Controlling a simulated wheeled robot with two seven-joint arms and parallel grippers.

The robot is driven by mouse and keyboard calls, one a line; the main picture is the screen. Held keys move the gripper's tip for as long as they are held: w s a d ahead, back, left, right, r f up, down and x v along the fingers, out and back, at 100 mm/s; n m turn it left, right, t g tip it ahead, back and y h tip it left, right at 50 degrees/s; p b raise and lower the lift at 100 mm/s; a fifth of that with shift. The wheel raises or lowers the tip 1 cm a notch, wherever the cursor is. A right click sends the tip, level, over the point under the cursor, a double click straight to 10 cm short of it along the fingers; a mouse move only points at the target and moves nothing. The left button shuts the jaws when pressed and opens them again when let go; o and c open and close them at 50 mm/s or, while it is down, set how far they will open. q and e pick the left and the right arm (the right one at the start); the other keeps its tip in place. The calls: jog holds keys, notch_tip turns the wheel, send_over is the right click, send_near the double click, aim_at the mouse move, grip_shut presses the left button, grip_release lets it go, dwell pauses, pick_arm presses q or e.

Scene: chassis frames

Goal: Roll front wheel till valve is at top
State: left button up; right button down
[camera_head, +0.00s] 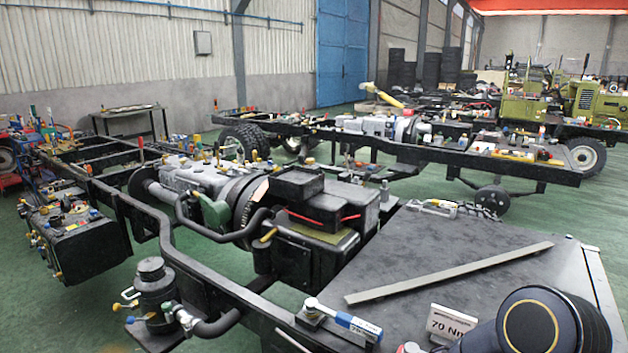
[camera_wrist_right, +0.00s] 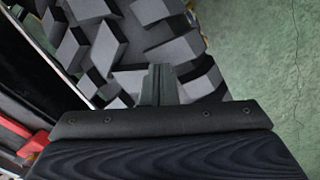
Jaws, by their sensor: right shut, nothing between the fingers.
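In the right wrist view, a tyre (camera_wrist_right: 95,42) with chunky grey tread blocks fills the upper middle. My right gripper (camera_wrist_right: 160,72) is shut and empty, its fingers pointing at the tread. I cannot tell whether the fingertips touch the rubber. The wheel's side, rim and valve are not visible in this view. This wheel cannot be made out in the head view, where my right arm (camera_head: 545,322) shows at the bottom right. My left gripper is in neither view.
Green floor (camera_wrist_right: 280,60) lies right of the tyre, and a red part (camera_wrist_right: 35,143) lies at left. In the head view, a dark bench top (camera_head: 430,290) holds a steel bar (camera_head: 450,272), a torque wrench (camera_head: 345,320) and a "70 Nm" sign (camera_head: 450,322). Chassis frames (camera_head: 190,255) stand beyond.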

jog(key=shift+f, duration=0.2)
jog(key=shift+f+b, duration=0.45)
jog(key=shift+b, duration=0.2)
jog(key=shift+w+a, duration=0.1)
jog(key=shift+w+a+r, duration=0.2)
jog(key=shift+w+a, duration=0.25)
jog(key=shift+a, duration=0.2)
jog(key=shift+w+a+r, duration=0.2)
jog(key=shift+w+a, duration=0.2)
jog(key=shift+a, duration=0.2)
jog(key=shift+a, duration=0.1)
jog(key=shift+w+a+f+b, duration=0.1)
jog(key=shift+w+a+b, duration=0.15)
jog(key=shift+w+a, duration=0.3)
jog(key=shift+w+a+b, duration=0.25)
jog(key=shift+w+a, duration=0.1)
jog(key=shift+a, duration=0.35)
jog(key=shift+a, duration=0.15)
